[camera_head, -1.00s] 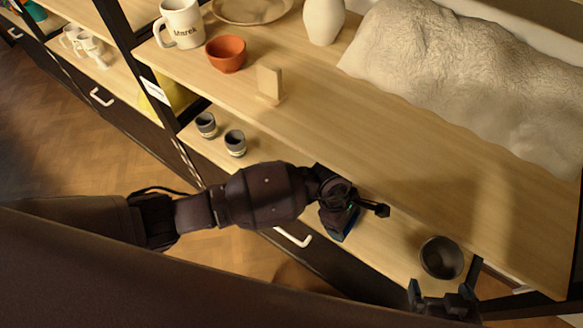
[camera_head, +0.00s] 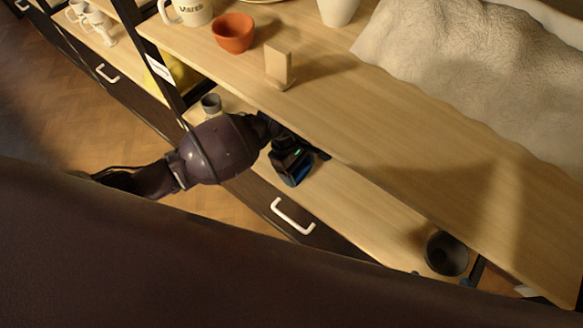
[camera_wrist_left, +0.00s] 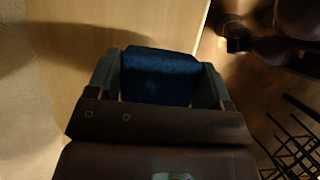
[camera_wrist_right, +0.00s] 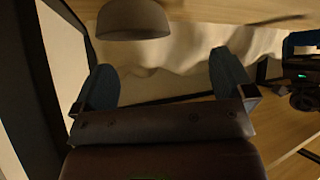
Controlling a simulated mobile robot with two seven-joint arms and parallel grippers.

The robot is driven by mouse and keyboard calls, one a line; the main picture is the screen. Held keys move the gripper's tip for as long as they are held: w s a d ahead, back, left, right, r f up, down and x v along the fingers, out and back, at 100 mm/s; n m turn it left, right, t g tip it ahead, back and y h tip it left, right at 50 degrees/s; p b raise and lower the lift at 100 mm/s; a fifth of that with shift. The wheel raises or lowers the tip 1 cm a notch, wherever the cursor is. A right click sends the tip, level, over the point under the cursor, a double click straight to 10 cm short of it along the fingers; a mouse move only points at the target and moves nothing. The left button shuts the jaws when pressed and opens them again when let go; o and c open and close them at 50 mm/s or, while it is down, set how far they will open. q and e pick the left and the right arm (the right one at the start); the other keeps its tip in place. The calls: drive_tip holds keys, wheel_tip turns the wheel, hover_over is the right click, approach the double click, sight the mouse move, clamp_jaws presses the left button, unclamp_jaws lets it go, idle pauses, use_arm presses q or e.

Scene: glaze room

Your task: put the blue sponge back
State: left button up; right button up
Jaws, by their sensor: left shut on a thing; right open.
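The blue sponge (camera_wrist_left: 160,76) is clamped between the fingers of my left gripper (camera_wrist_left: 158,88) in the left wrist view. In the head view my left gripper (camera_head: 291,163) is over the lower shelf (camera_head: 350,205), beside the front edge of the upper board, with a little blue (camera_head: 297,180) showing at it. I cannot tell whether the sponge touches the shelf. My right gripper (camera_wrist_right: 164,82) is open and empty in the right wrist view. In the head view only its fingertips show at the lower right, near a dark bowl (camera_head: 446,254).
The upper board (camera_head: 400,120) carries an orange bowl (camera_head: 233,32), a small wooden block stand (camera_head: 279,66), a mug (camera_head: 192,10) and a large pale textured lump (camera_head: 465,65). A grey cup (camera_head: 211,104) stands on the lower shelf left of my left gripper. The shelf between gripper and dark bowl is clear.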

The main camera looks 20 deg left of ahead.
use_arm(q)
drive_tip(key=shift+w+a+f, duration=0.1)
drive_tip(key=shift+w+a, duration=0.1)
drive_tip(key=shift+a, duration=0.3)
drive_tip(key=shift+w+a, duration=0.2)
drive_tip(key=shift+a, duration=0.3)
wheel_tip(320, 180, down, 4)
drive_tip(key=shift+r+b, duration=0.25)
drive_tip(key=shift+b, duration=0.3)
drive_tip(key=shift+r, duration=0.1)
drive_tip(key=o, duration=1)
drive_tip(key=shift+c, duration=0.2)
